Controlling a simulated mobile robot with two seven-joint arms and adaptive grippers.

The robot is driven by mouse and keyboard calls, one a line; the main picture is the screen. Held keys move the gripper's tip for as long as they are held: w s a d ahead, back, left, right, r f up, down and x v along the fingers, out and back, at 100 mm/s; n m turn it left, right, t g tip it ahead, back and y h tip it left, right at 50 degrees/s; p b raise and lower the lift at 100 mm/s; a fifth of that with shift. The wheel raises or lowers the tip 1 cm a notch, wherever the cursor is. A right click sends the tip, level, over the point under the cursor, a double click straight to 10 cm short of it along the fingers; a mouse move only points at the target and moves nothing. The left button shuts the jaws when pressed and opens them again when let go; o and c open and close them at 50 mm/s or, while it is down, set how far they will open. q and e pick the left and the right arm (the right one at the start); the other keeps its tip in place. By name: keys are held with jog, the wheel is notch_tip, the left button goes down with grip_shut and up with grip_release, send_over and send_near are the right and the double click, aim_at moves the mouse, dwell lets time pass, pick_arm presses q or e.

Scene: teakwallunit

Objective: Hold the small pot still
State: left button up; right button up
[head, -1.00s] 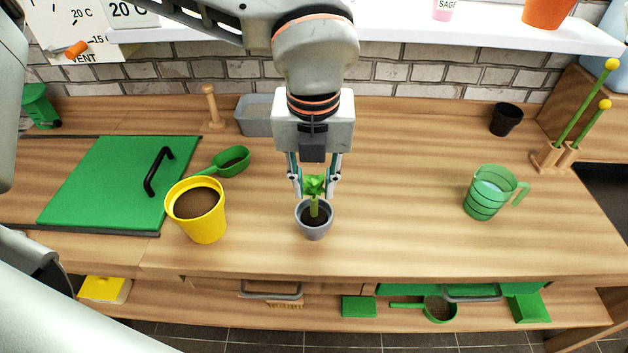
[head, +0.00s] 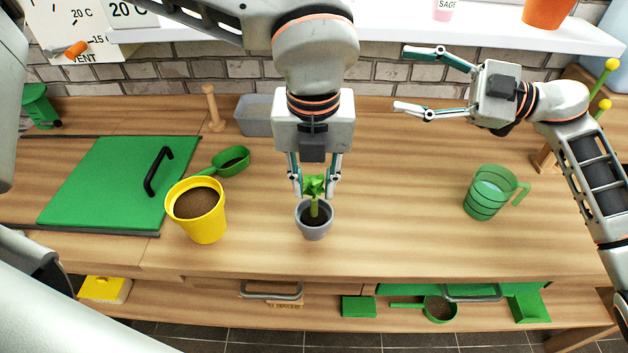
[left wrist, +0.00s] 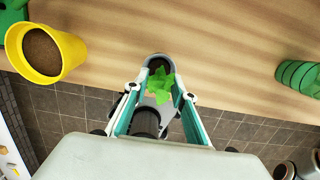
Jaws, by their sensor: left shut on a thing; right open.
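The small grey pot (head: 314,232) stands upright on the wooden worktop with dark soil and a green seedling (head: 314,187) in it. In the left wrist view the pot (left wrist: 158,59) shows between the fingertips, partly hidden by the seedling's leaves. My right gripper (head: 400,79) is open and empty, pointing left in the air above the back of the worktop, well apart from the pot.
A yellow pot of soil (head: 209,226) and a green scoop (head: 232,162) stand to the left, near a green board with a black handle (head: 110,180). A green measuring jug (head: 487,203) stands to the right. A grey tray (head: 254,122) is behind. Worktop between small pot and jug is clear.

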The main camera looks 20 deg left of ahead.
jog(key=s+a+f+g+h, duration=0.4)
jog(key=s+f, duration=0.3)
jog(key=f, duration=0.2)
jog(key=m+g+h, duration=0.2)
jog(key=h, duration=0.2)
send_near(319, 220)
jog(key=shift+w+a+f, duration=0.15)
jog(key=shift+w+f, duration=0.15)
jog(key=shift+f, duration=0.25)
jog(key=shift+w+a+f, duration=0.15)
jog(key=shift+w+f, duration=0.1)
jog(key=shift+f, duration=0.25)
jog(key=shift+x, duration=4.8)
jog(key=c, duration=0.8)
jog(key=shift+c, duration=0.2)
jog(key=o, duration=0.7)
jog(key=shift+c, duration=0.2)
jog(key=c, duration=0.7)
